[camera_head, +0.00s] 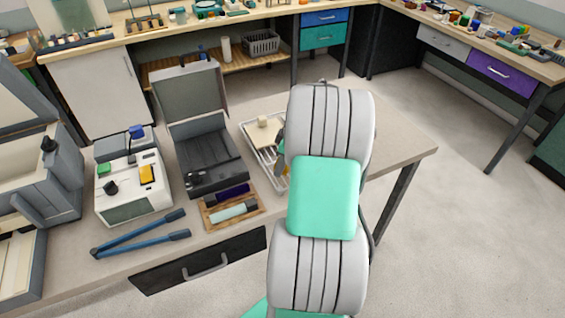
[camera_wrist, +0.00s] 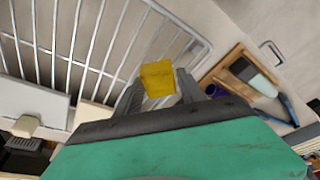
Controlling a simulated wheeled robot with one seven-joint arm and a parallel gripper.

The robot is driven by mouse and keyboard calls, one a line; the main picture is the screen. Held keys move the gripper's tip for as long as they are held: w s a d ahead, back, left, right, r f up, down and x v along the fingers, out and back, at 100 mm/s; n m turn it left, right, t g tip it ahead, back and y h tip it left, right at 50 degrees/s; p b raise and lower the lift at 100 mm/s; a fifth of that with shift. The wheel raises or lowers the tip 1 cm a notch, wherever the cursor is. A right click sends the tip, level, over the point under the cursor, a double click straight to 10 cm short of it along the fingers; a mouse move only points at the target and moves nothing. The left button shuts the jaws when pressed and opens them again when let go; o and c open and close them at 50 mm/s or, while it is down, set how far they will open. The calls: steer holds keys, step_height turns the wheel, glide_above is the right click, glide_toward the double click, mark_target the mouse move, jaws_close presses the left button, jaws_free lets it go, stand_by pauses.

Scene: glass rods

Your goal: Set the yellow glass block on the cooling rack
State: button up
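The yellow glass block (camera_wrist: 158,78) is between the two grey fingers of my gripper (camera_wrist: 160,88) in the wrist view, with a finger against each side. The wire cooling rack (camera_wrist: 95,40) spreads behind and to the left of the block there, its right corner just beyond the block. I cannot tell whether the block touches the wires. In the head view the rack (camera_head: 257,153) lies on the bench, its right part hidden by my arm.
A beige block (camera_head: 263,130) lies on the rack's far part. A wooden tray (camera_head: 206,221) with dark purple and pale mint pieces sits just in front. An open grey case (camera_head: 205,155), a white device (camera_head: 130,190) and blue long-handled tongs (camera_head: 140,234) stand left.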

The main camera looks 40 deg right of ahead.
steer(key=shift+o, duration=1.2)
steer(key=shift+r, duration=0.2)
steer(key=v, duration=1.2)
steer(key=w+a+r+m, duration=0.2)
steer(key=a, duration=1.4)
steer(key=s+a+f+m, duration=0.1)
steer(key=s+a, duration=0.3)
steer(key=a, duration=0.3)
steer(key=s+a+f+m+t+h, duration=0.1)
steer(key=s+a+f+m, duration=0.1)
steer(key=s+a, duration=0.3)
steer(key=a, duration=0.3)
steer(key=shift+s+a+m, duration=0.2)
steer(key=shift+m, duration=0.1)
